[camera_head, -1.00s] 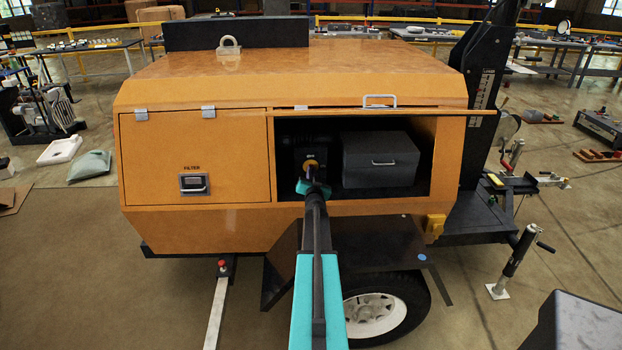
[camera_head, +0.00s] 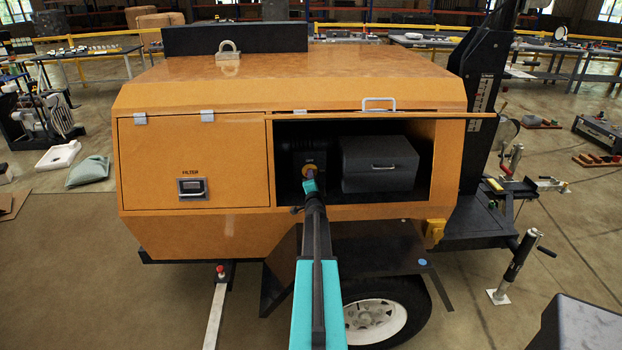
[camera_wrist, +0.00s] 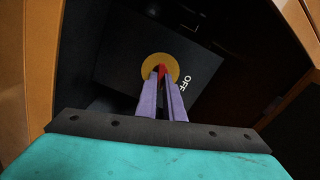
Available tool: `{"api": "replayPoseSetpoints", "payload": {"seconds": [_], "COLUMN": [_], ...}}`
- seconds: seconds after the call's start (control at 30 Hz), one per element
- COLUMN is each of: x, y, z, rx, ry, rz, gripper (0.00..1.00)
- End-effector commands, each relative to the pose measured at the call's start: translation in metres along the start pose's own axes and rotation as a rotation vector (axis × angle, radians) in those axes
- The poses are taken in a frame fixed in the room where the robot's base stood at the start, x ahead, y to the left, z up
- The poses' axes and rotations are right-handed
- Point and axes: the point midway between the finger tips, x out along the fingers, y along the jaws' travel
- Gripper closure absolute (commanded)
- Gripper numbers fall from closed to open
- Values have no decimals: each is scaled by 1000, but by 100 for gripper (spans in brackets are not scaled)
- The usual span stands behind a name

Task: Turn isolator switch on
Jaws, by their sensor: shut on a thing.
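The isolator switch has a yellow round plate (camera_wrist: 173,62) with a red handle (camera_wrist: 162,71) at its middle, on a dark box inside the orange tower's open compartment. White "OFF" lettering shows just right of the plate in the wrist view. In the head view the yellow plate (camera_head: 309,170) shows just above my gripper (camera_head: 311,184). In the wrist view the two purple fingers of my gripper (camera_wrist: 162,75) are closed around the red handle and hide much of it. The handle's exact angle is hard to tell.
The compartment's raised door (camera_head: 400,115) is seen edge-on above the opening. A dark box with a handle (camera_head: 380,166) stands right of the switch. The closed FILTER door (camera_head: 196,158) is on the left. The compartment walls lie close around my gripper.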

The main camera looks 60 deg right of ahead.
Motion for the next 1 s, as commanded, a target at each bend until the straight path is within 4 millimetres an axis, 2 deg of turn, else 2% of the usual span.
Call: {"api": "replayPoseSetpoints", "payload": {"seconds": [0.2, 0.4, 0.97, 1.0], "x": [2, 2, 2, 2], "y": [-3, -2, -2, -2], "z": [-4, -4, -4, -4], "rx": [170, 269, 319, 319], "ry": [4, 4, 3, 3], "rz": [-6, -7, -8, -9], "gripper": [100, 100, 100, 91]}}
